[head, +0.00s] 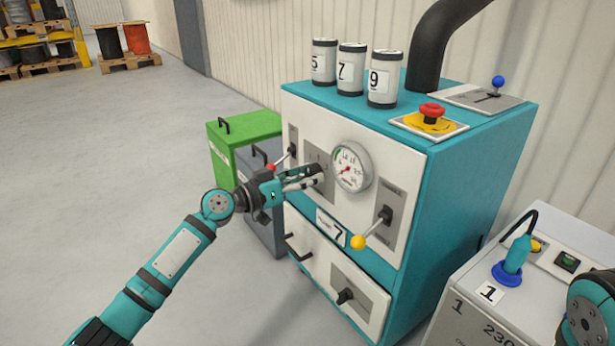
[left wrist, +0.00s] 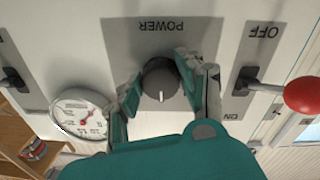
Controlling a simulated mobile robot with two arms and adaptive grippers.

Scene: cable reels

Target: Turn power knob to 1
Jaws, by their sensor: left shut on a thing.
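The power knob (left wrist: 160,78) is a dark grey round knob with a white mark, on a grey plate lettered POWER (left wrist: 162,27). In the left wrist view the lettering is upside down and the mark points down, away from it. My left gripper (head: 318,174) is at the plate on the white front of the teal machine (head: 470,160). Its fingers are shut on the knob, one on each side. In the head view the gripper hides the knob. The knob's scale numbers cannot be read. My right gripper is not in view.
A dial gauge (head: 352,167) is just right of the gripper. A red-tipped lever (left wrist: 300,94) and a yellow-tipped lever (head: 358,242) stick out nearby. Cans numbered 5, 7 and 9 and a red stop button (head: 432,112) are on top. Green (head: 242,130) and grey bins stand left.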

